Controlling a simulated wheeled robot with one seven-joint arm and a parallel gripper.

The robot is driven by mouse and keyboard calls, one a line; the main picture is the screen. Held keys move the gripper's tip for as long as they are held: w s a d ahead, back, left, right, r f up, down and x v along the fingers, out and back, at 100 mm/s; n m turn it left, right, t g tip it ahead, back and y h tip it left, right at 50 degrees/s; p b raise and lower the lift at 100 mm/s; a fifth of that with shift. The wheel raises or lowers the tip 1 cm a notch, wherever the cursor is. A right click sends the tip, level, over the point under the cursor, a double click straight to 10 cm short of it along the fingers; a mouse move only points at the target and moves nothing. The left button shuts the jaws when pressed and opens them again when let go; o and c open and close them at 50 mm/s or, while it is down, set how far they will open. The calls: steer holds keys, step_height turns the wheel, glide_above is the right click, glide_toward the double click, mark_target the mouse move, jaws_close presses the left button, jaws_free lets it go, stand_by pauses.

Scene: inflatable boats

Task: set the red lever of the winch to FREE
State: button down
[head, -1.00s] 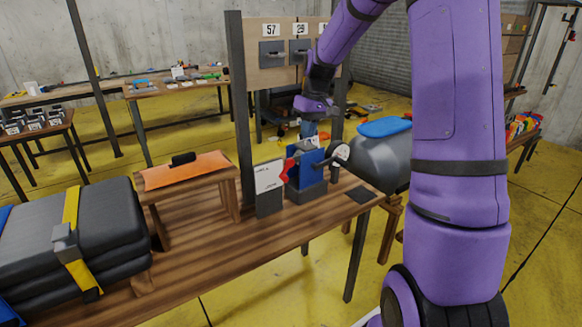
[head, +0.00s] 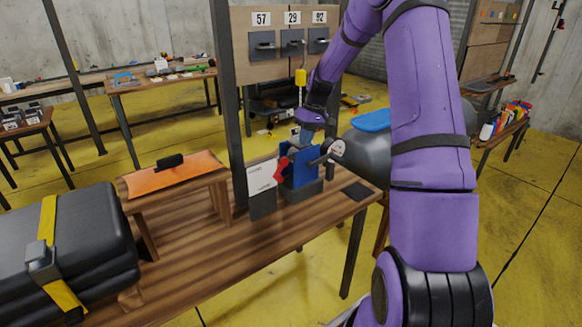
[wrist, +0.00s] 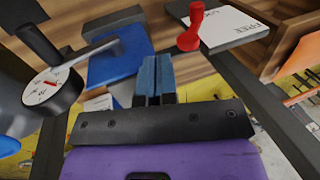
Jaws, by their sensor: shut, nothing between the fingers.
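The winch (head: 300,172) is a blue block on a dark base on the wooden bench. Its red lever (head: 282,168) is on its left side; in the wrist view the red lever (wrist: 192,30) lies right of my fingers, beside a white card reading FREE (wrist: 238,22). The card (head: 262,175) also shows in the head view. My gripper (head: 305,137) is above the winch, pointing down. In the wrist view its blue fingers (wrist: 155,75) are together with nothing between them. They do not touch the lever. A dark crank handle (wrist: 72,70) shows at the left.
A round gauge (head: 337,147) and a grey tank (head: 375,155) stand right of the winch. An orange-topped wooden stand (head: 175,172) and a black strapped bundle (head: 95,235) are to the left. A numbered board (head: 275,68) stands behind. The bench front is clear.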

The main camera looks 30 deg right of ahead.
mark_target(281, 178)
steer(key=a+f, duration=0.6)
steer(key=f, duration=0.4)
steer(key=shift+a+f, duration=0.15)
steer(key=shift+a, duration=0.25)
steer(key=shift+s, duration=0.1)
steer(key=shift+a+y, duration=0.15)
steer(key=shift+y, duration=0.95)
steer(key=y, duration=0.2)
steer(key=a+r+y, duration=0.1)
steer(key=shift+y, duration=0.4)
steer(key=shift+s+a, duration=0.1)
steer(key=shift+a, duration=0.05)
stand_by(1.1)
